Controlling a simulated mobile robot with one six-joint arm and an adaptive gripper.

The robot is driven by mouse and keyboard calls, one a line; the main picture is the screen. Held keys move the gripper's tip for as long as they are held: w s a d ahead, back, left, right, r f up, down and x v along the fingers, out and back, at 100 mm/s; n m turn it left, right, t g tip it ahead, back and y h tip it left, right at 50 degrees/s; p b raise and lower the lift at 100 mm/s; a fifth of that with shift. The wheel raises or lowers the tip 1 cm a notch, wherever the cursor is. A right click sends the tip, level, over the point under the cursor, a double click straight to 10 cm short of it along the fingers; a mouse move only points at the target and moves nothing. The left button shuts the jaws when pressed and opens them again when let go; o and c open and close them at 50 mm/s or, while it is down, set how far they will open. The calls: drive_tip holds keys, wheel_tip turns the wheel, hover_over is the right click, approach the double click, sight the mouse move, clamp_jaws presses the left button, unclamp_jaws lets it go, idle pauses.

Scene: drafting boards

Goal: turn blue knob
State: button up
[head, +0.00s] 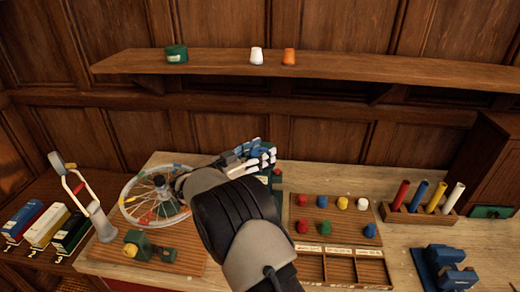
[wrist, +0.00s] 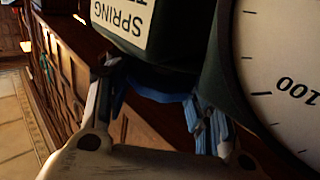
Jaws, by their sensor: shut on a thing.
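In the wrist view, the blue knob (wrist: 160,92) sits under a dark green device (wrist: 178,57) with a white label reading "SPRING" (wrist: 123,18) and a large round dial (wrist: 285,60) marked 100. My gripper (wrist: 152,96) has one finger on each side of the knob and is shut on it. The knob is partly in shadow. In the head view, my gripper (head: 262,156) is near the middle of the bench, and my arm hides most of the device. I cannot make out the knob there.
A spoked wheel (head: 142,203) is left of my arm. To the right are a board (head: 333,210) with several coloured pieces and a rack (head: 418,216) of coloured tubes. A blue device (head: 445,268) stands at lower right. A wall shelf (head: 340,66) runs behind.

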drive_tip(key=shift+r, duration=0.2)
idle(0.3)
drive_tip(key=o, duration=0.8)
drive_tip(key=shift+d, duration=0.1)
drive_tip(key=shift+c, duration=0.2)
drive_tip(key=o, duration=0.3)
drive_tip(key=shift+f, duration=0.1)
drive_tip(key=v, duration=1.2)
drive_tip(key=shift+w, duration=0.1)
